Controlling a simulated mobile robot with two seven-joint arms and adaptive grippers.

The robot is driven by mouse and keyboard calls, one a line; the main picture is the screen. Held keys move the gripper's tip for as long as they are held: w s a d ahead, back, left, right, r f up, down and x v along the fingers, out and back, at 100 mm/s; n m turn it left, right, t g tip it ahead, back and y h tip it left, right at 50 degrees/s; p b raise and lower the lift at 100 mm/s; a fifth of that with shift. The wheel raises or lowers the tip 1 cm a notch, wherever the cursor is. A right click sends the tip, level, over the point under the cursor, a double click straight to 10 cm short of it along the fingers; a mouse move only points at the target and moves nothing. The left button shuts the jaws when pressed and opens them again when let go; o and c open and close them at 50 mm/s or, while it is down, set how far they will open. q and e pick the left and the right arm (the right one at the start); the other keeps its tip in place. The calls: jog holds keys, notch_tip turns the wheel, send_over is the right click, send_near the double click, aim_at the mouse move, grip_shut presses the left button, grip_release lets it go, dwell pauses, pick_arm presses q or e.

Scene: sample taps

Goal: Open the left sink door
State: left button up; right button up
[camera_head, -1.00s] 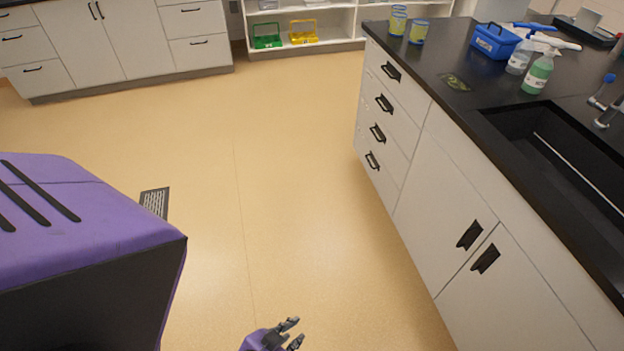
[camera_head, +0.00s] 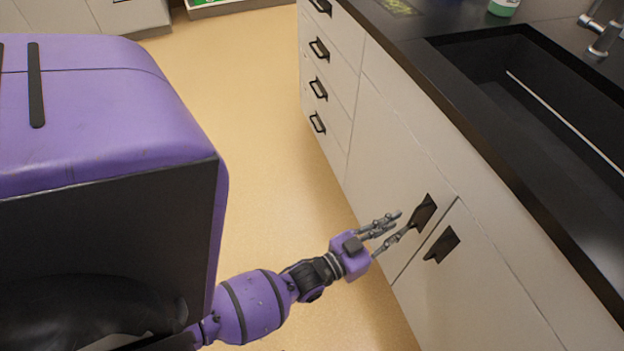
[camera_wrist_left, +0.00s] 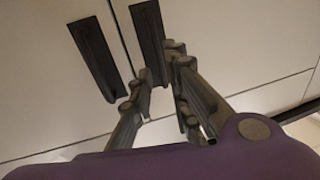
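My right gripper is not in view.
The black sink basin (camera_head: 530,110) is set in the dark countertop (camera_head: 400,40) above the doors. A stack of drawers (camera_head: 330,70) with black handles stands left of the doors. The tan floor (camera_head: 260,150) in front of the cabinet is clear.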

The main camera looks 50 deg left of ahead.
aim_at(412, 218)
pick_arm(q)
jog(key=w, duration=0.4)
jog(key=w+d, duration=0.1)
jog(key=w, duration=0.1)
jog(key=shift+w, duration=0.25)
grip_shut()
